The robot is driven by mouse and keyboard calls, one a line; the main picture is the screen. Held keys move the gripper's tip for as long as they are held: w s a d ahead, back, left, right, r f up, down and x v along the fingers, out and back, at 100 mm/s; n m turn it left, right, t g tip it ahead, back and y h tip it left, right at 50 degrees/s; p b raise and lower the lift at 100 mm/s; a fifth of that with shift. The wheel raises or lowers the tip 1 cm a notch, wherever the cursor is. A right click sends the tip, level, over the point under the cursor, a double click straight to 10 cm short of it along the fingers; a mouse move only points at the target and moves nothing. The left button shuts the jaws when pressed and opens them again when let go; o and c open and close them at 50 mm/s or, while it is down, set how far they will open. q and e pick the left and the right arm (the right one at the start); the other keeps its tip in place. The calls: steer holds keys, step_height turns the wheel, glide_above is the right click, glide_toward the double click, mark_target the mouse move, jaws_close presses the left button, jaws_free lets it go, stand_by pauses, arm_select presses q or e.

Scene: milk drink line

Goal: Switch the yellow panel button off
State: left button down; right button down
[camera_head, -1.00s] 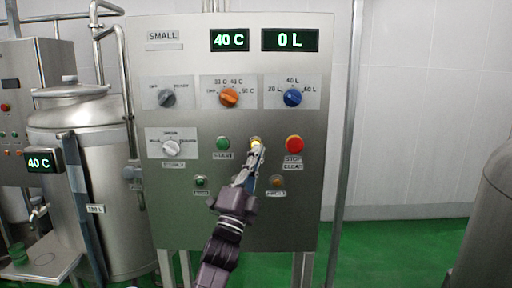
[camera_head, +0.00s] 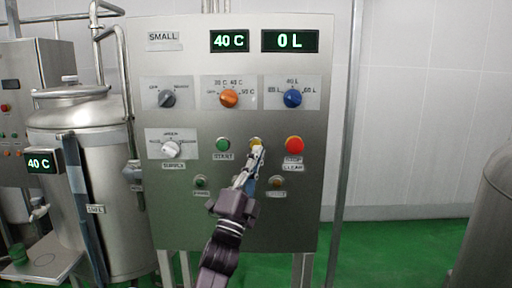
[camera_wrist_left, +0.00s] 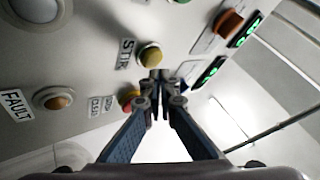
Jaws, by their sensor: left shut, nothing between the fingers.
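The yellow button (camera_head: 255,141) sits in the middle row of the steel control panel (camera_head: 235,225), between the green START button and the red button. In the left wrist view the yellow button (camera_wrist_left: 150,57) has a STIR label beside it and looks dull, not clearly lit. My left gripper (camera_head: 260,149) is shut and empty, its tips just below and right of the button in the head view. In the left wrist view the fingertips (camera_wrist_left: 160,76) are very close to the button; I cannot tell whether they touch. My right gripper is not in view.
The red button (camera_head: 294,144) and green START button (camera_head: 223,144) flank the yellow one closely. An orange knob (camera_head: 229,99) and blue knob (camera_head: 292,98) are above. The amber FAULT light (camera_wrist_left: 54,99) is below. A steel tank (camera_head: 95,190) stands left.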

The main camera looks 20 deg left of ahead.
arm_select(q)
steer(key=s+d+p, duration=0.1)
steer(key=s, duration=0.4)
steer(key=shift+s+d, duration=0.35)
steer(key=shift+s, duration=0.05)
